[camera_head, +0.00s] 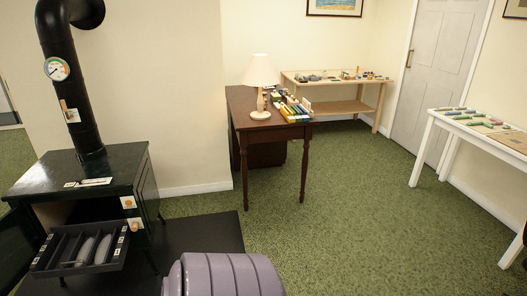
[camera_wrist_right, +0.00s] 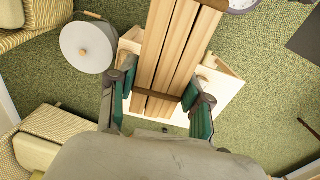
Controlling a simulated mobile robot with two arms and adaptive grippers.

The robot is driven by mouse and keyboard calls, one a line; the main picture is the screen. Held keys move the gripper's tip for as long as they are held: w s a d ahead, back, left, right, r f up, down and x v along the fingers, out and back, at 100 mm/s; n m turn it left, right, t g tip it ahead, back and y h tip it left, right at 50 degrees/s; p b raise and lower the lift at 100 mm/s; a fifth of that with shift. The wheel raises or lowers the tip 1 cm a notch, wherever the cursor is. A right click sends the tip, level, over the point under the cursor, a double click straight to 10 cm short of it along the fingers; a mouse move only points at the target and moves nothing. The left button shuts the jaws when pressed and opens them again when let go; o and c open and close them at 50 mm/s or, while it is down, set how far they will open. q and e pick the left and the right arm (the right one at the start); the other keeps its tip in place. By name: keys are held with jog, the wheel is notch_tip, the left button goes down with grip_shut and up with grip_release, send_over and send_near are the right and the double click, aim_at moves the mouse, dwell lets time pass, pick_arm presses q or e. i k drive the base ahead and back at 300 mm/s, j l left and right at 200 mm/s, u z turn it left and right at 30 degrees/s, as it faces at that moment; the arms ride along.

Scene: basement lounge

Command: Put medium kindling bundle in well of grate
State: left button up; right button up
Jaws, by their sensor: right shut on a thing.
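The black grate (camera_head: 46,268) juts from the front of the dark stove at the lower left of the head view. Thin dividers split it into narrow wells. Two grey rounded pieces (camera_head: 86,250) stand in wells toward its right; wells at the left look empty. In the right wrist view, my right gripper (camera_wrist_right: 160,92) is shut on a kindling bundle (camera_wrist_right: 170,50) of long pale sticks with a brown band across them. Neither gripper is in the head view, and my left gripper is not seen.
The stove (camera_head: 90,176) has a black pipe with a gauge (camera_head: 57,69). A dark table (camera_head: 238,107) with a lamp (camera_head: 260,80) stands mid-room. A wooden bench (camera_head: 345,104) and white table (camera_head: 433,133) are farther right. Green carpet between them is clear.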

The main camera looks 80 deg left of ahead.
aim_at(85, 258)
jog(key=u, duration=1.55)
jog(key=j+u, duration=0.3)
jog(key=u, duration=0.15)
jog(key=j+u, duration=0.4)
jog(key=i+j+u, duration=0.1)
jog(key=j+u, duration=0.15)
jog(key=u, duration=0.2)
jog(key=i+j+u, duration=0.1)
jog(key=j+u, duration=0.15)
jog(key=u, duration=0.15)
jog(key=i+j+u, duration=0.15)
jog(key=u, duration=0.3)
jog(key=i+j+u, duration=0.25)
jog(key=i+j, duration=0.75)
jog(key=i, duration=0.05)
